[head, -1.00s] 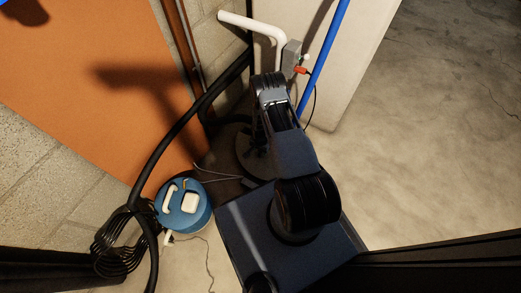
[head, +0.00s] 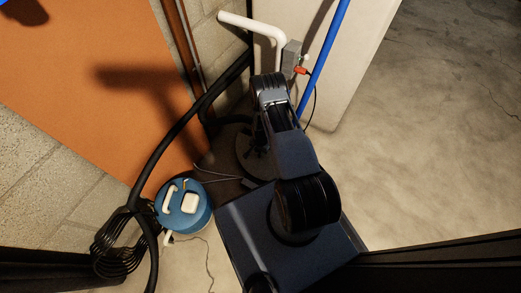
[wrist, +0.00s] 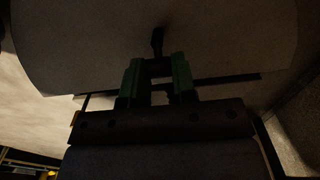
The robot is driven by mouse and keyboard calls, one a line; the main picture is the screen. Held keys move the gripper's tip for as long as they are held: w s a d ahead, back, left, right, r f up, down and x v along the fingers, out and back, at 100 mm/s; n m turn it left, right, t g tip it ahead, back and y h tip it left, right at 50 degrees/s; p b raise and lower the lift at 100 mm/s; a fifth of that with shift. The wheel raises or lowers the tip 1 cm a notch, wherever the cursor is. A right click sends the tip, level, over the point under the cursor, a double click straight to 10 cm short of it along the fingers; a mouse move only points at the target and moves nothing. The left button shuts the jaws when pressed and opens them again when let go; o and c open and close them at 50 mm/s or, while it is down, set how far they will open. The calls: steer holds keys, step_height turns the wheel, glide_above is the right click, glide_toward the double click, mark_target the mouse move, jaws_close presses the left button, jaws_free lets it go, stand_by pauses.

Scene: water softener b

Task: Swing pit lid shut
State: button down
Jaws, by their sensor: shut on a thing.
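The pit lid (wrist: 95,45) is a grey plate with a rounded edge, filling the upper part of the wrist view. A short dark handle (wrist: 157,38) stands on it. My gripper (wrist: 157,66) has its green fingers at the base of this handle, shut on it. The contact itself is dark. In the head view the lid (head: 242,148) shows as a dark grey round disc low by the wall corner, partly covered by my arm. My gripper is mostly hidden behind my arm there. The pit's opening and rim are hard to make out.
A blue round unit (head: 201,220) with white fittings stands left of my base. A thick black hose (head: 160,158) curves past it to a coil (head: 117,240). A white pipe (head: 262,28) and blue pipe (head: 322,58) stand behind. Open concrete floor (head: 440,130) lies right.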

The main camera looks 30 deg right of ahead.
steer(key=f+b, duration=0.1)
steer(key=b, duration=0.1)
steer(key=d+f, duration=0.1)
steer(key=shift+w+f+b, duration=0.3)
steer(key=shift+w+b, duration=0.05)
steer(key=shift+b, duration=0.05)
steer(key=shift+w+d, duration=0.1)
steer(key=shift+d, duration=0.05)
steer(key=shift+r, duration=0.15)
steer(key=c, duration=1.2)
jaws_free()
steer(key=shift+d, duration=0.15)
steer(key=shift+o, duration=1.4)
steer(key=shift+a, duration=0.2)
step_height(320, 180, up, 14)
steer(key=p, duration=0.6)
